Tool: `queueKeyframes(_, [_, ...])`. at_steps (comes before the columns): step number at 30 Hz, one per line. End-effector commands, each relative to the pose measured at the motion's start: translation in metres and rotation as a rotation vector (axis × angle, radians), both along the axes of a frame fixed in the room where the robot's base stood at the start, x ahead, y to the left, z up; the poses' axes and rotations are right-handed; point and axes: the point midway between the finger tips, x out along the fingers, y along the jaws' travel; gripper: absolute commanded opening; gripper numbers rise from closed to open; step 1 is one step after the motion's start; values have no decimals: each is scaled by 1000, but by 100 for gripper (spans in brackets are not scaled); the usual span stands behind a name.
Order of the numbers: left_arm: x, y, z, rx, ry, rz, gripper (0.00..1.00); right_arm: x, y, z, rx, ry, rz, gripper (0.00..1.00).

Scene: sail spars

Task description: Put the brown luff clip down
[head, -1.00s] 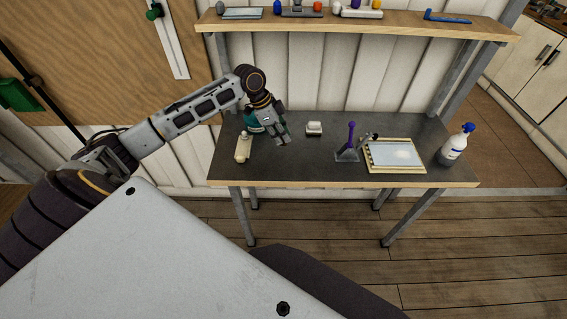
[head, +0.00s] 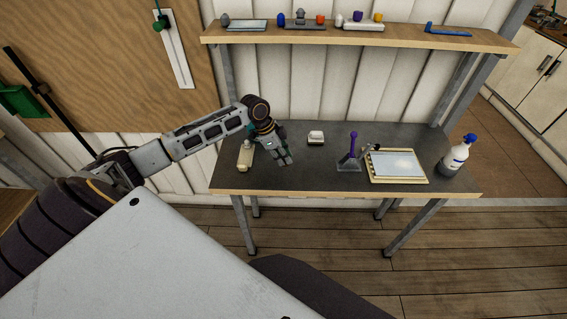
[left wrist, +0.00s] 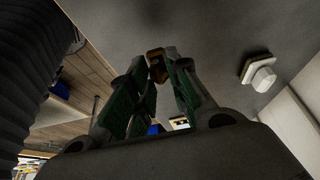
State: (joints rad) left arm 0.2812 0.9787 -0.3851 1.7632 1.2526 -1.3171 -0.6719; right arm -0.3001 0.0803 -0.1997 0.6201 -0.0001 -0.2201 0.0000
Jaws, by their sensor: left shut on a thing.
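My left gripper (head: 285,160) is over the left part of the dark tabletop (head: 300,178), between a cream bottle and a small white block. In the left wrist view the green-padded fingers (left wrist: 157,72) come together at their tips on the brown luff clip (left wrist: 156,60). The fingers hide part of the clip. In the head view I cannot make out the clip, and I cannot tell its height above the table. My right gripper is not in view.
The cream bottle (head: 245,156) stands left of the gripper, and the white block (head: 316,138) lies to its right. Further right are a stand with a purple tool (head: 352,146), a pale framed tray (head: 397,179) and a spray bottle (head: 456,158). A loaded shelf (head: 400,34) runs above.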

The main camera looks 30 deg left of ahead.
Motion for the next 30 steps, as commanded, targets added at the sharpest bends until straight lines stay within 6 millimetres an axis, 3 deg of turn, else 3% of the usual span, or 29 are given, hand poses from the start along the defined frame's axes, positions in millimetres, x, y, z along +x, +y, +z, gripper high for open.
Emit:
queueKeyframes(11, [0,0,-3,-1,-1,0,0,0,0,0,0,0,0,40])
queueKeyframes(22, [0,0,-35,0,0,1,0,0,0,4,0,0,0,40])
queueKeyframes(30, [0,0,-39,0,0,0,0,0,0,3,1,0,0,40])
